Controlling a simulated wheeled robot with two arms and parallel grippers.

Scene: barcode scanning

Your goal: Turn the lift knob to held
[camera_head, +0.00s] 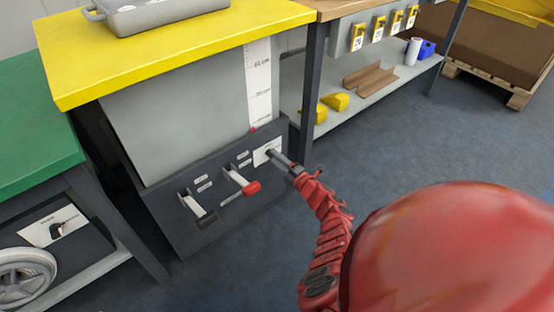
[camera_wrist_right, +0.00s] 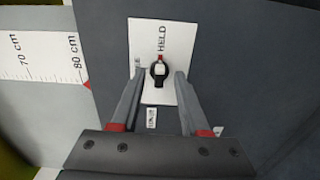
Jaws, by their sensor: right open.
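The lift knob (camera_wrist_right: 159,72) is a small black dial with a pale centre, on a white label plate (camera_wrist_right: 143,35). In the right wrist view the word HELD is printed above it, and a red mark lies at the knob's top, towards that word. Other wording on the plate's left is partly hidden by a finger. My right gripper (camera_wrist_right: 158,76) is open, one finger on each side of the knob, with gaps showing. In the head view my right gripper (camera_head: 275,157) reaches the white plate (camera_head: 262,149) and hides the knob. My left gripper is not in view.
Two levers, one with a pale handle (camera_head: 201,209) and one with a red grip (camera_head: 252,188), stick out of the dark panel left of my gripper. A height scale (camera_head: 259,80) with a red pointer rises above. A yellow lift top (camera_head: 150,45) overhangs the panel.

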